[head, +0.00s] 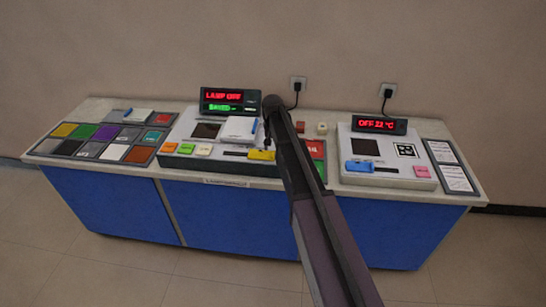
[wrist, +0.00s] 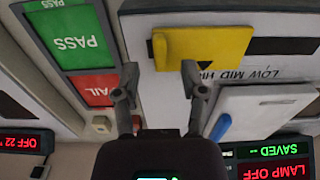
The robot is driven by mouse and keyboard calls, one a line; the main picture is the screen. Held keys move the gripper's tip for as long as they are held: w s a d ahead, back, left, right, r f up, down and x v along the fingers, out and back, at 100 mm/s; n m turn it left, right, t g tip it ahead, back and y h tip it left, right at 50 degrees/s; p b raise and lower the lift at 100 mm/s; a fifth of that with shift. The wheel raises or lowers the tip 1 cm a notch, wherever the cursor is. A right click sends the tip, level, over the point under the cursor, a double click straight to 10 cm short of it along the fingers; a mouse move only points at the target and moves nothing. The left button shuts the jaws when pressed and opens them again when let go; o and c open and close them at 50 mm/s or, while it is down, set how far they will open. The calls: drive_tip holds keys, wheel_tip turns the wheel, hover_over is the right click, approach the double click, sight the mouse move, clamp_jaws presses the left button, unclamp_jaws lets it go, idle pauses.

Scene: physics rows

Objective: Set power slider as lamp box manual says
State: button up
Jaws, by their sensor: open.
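The lamp box shows a dark slider slot with a yellow slider knob (head: 262,155) at its right end in the head view. In the wrist view, upside down, the yellow knob (wrist: 200,47) sits by the HIGH end of the LOW MID HIGH label, partly covering it. The lamp box display (head: 222,96) reads LAMP OFF, with SAVED and dashes below. A white booklet (head: 240,130) lies on the box; its writing is unreadable. My gripper (wrist: 160,78) is open and empty, fingertips near the knob's lower edge; contact cannot be told.
A heater-like box at right has a blue knob (head: 360,167), pink button (head: 421,171) and OFF 22 °C display (head: 380,124). Green PASS and red FAIL pads (wrist: 85,45) lie beside the lamp box. Coloured tiles (head: 103,133) are left; printed sheets (head: 450,165) right.

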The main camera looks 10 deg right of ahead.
sight(273, 153)
drive_tip(key=shift+f+b, duration=1.25)
drive_tip(key=shift+f, duration=0.3)
drive_tip(key=shift+c, duration=0.2)
clamp_jaws()
